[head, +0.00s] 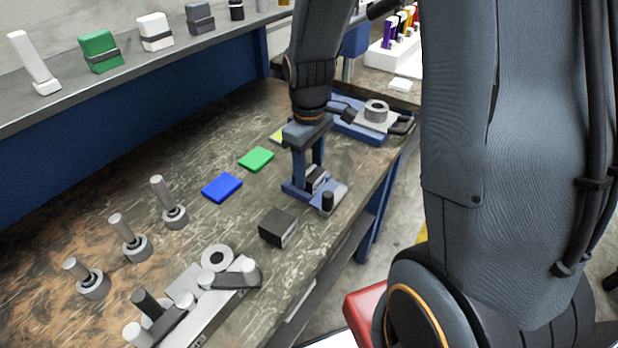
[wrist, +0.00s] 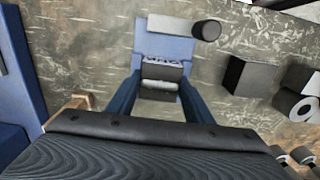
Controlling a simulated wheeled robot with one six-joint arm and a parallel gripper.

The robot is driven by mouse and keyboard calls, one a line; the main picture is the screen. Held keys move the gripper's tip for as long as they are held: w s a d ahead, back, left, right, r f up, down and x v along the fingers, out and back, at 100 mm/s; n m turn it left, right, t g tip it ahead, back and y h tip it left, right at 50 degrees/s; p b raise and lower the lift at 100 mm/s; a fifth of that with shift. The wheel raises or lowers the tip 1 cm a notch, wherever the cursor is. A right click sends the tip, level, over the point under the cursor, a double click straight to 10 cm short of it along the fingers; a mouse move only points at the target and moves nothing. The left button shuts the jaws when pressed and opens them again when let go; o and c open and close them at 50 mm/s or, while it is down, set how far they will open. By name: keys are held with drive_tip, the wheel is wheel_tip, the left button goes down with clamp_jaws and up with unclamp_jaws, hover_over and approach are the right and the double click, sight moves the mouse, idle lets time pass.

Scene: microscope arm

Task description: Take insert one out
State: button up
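My gripper (head: 306,182) points down over a small blue fixture (head: 296,187) on the workbench. In the wrist view its two blue fingers (wrist: 161,82) stand apart, one on each side of a dark block with a pale grey bar (wrist: 160,85), which may be insert one. The block sits on the blue base (wrist: 165,47). The gap between fingers and block is small, and I cannot tell whether they touch. A black cylinder (head: 327,201) on a grey plate stands at the fixture's near end. In the head view the fingers partly hide the block.
A black block (head: 277,228) lies just nearer on the bench. Several grey posts with rings (head: 130,245) and a metal linkage (head: 195,300) stand at the front left. Blue (head: 221,187) and green (head: 256,159) pads lie left of the fixture. A blue device (head: 372,118) stands behind.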

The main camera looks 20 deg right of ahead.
clamp_jaws()
drive_tip(key=shift+r, duration=0.1)
